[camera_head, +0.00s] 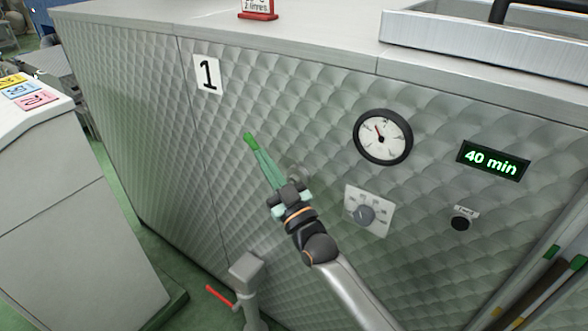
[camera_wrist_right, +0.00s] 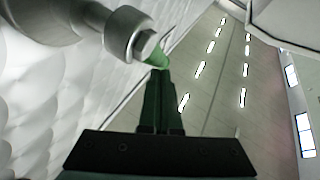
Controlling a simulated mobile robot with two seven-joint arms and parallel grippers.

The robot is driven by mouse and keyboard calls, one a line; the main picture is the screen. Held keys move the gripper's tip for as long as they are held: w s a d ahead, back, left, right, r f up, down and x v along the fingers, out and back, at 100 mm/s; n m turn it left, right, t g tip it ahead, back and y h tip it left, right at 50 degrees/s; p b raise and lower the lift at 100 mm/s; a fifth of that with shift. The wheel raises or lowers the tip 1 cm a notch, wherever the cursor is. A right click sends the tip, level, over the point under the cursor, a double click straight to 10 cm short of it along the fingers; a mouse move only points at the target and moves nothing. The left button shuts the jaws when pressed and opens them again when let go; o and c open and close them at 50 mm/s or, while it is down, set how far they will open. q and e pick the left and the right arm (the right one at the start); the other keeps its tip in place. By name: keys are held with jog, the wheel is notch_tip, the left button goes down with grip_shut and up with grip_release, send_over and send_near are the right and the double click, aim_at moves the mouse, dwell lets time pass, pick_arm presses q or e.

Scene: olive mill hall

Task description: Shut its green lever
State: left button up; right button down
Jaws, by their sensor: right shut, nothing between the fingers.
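The green lever (camera_head: 250,142) shows as a short bright green piece in front of the quilted steel panel, below and right of the number 1 plate. In the right wrist view the green lever (camera_wrist_right: 158,57) shows beside a grey metal valve body (camera_wrist_right: 125,32) with a hex nut. My right gripper (camera_head: 259,156) is shut with nothing between its slim green fingers. Its fingertips (camera_wrist_right: 160,75) point at the lever and overlap it in view; I cannot tell whether they touch. The fingers hide part of the lever. My left gripper is out of view.
The panel carries a round gauge (camera_head: 383,137), a knob (camera_head: 366,214), a "40 min" display (camera_head: 493,161) and a black button (camera_head: 461,223). A red lever (camera_head: 219,296) on a grey post (camera_head: 247,290) stands below. A grey cabinet (camera_head: 70,210) stands left, with green floor between.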

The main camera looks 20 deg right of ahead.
jog(key=shift+w+a+f+p, duration=0.25)
jog(key=shift+w+a+p, duration=0.15)
jog(key=shift+w, duration=0.1)
jog(key=shift+w+a+f+n+g+p, duration=0.2)
jog(key=shift+w+a+f+g+p, duration=0.15)
jog(key=shift+f+p, duration=0.2)
jog(key=shift+w+a+f+n+g+p, duration=0.2)
jog(key=shift+w+f+g+p, duration=0.25)
jog(key=shift+f, duration=0.3)
dwell(0.5)
